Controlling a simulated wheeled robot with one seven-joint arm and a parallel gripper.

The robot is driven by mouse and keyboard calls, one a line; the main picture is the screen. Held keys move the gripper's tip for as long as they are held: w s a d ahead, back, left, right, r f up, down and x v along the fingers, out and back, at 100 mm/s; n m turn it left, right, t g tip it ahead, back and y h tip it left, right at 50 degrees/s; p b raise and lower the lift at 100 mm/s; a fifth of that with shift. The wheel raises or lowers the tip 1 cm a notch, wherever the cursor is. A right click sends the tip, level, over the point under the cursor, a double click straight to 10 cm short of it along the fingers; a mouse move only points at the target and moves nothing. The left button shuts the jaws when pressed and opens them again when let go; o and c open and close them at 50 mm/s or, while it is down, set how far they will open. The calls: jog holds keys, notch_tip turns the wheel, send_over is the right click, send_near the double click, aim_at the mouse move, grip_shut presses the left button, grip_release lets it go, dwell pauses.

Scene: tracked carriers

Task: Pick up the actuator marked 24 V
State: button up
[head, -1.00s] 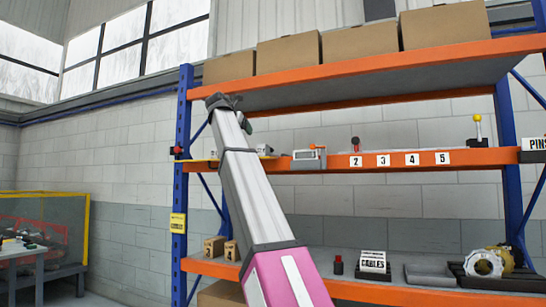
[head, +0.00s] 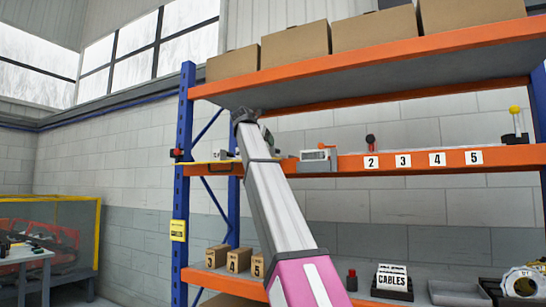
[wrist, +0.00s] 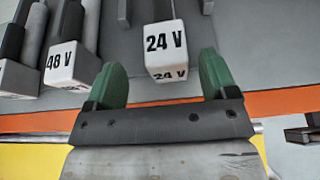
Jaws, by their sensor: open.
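The actuator marked 24 V (wrist: 165,42) shows in the wrist view as a white block with black lettering on a dark body, lying on a grey surface. My gripper (wrist: 162,72) is open, its two green fingers on either side of the block's near end. A gap shows between each finger and the block. In the head view my gripper (head: 247,116) is at the left part of the middle shelf, and my arm hides much of that spot. I cannot make out the 24 V actuator there.
An actuator marked 48 V (wrist: 72,62) lies left of the 24 V one, with another white-ended one at the far left. The shelf's orange edge (wrist: 285,100) runs beneath my gripper. In the head view, cardboard boxes (head: 372,38) stand on the upper shelf above.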

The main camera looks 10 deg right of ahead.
jog(key=shift+x, duration=2.6)
jog(key=shift+s+d+f, duration=0.1)
jog(key=shift+s+d, duration=0.1)
jog(key=shift+s, duration=0.05)
jog(key=c, duration=1.2)
grip_shut()
